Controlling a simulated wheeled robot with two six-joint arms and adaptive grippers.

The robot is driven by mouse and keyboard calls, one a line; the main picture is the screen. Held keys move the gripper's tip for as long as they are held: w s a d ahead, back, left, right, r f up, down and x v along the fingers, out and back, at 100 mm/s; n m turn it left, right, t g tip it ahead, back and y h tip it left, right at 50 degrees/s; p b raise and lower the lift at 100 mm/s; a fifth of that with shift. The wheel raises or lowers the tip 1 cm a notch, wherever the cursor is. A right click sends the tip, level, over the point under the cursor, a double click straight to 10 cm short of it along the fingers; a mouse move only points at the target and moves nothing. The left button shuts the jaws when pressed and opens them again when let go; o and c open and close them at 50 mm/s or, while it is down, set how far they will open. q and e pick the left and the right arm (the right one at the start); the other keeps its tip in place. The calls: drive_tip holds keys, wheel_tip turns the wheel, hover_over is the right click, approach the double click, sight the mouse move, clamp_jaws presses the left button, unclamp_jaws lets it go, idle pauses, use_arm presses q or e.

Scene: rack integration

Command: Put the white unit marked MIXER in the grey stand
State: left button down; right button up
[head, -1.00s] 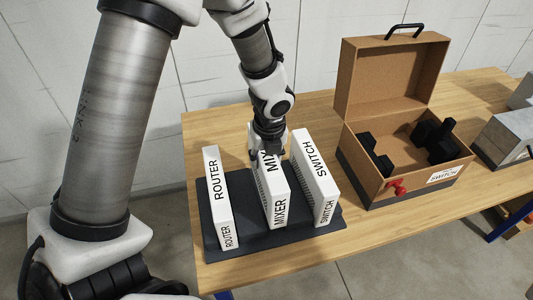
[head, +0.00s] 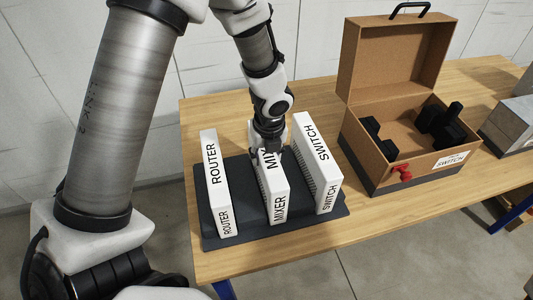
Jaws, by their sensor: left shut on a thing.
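The white unit marked MIXER (head: 278,203) stands upright in the middle of the dark grey stand (head: 246,226), between two other white units. My left gripper (head: 267,152) is shut on the top rear part of the MIXER unit and covers part of its upper label. Whether the unit is fully seated in the stand cannot be told, since its base is partly hidden. My right gripper is not in view.
The ROUTER unit (head: 217,190) stands to the left and the SWITCH unit (head: 318,160) close to the right, both on the stand. An open brown case (head: 395,60) with black foam pieces and a red latch is at the right. Grey boxes (head: 510,122) lie beyond it.

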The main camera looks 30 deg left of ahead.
use_arm(q)
drive_tip(key=shift+f, duration=0.25)
drive_tip(key=shift+c, duration=2.4)
unclamp_jaws()
drive_tip(key=shift+r, duration=0.1)
drive_tip(key=r, duration=0.4)
drive_tip(key=d+r, duration=0.1)
drive_tip(key=r, duration=0.3)
drive_tip(key=s+r, duration=0.1)
drive_tip(key=r, duration=0.3)
drive_tip(key=shift+s+d, duration=0.1)
drive_tip(key=shift+d, duration=0.15)
drive_tip(key=shift+f, duration=0.1)
